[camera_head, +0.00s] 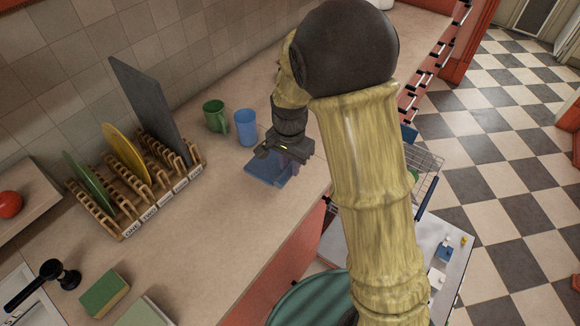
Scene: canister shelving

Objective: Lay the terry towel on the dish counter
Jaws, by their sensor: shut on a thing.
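My gripper (285,155) is over the counter, pointing down, with its fingers partly hidden by its own body. It is shut on a flat blue piece (263,169) that looks like the folded terry towel. The blue piece lies low over or on the dish counter (225,215), near its front edge; I cannot tell if it touches the top. My arm hides what is to the right of it.
A blue cup (246,127) and a green mug (215,116) stand just behind the gripper. A wooden rack (120,225) holds plates and a grey board at left. A green-yellow sponge (104,295) lies near the tap (50,271). The counter between rack and gripper is clear.

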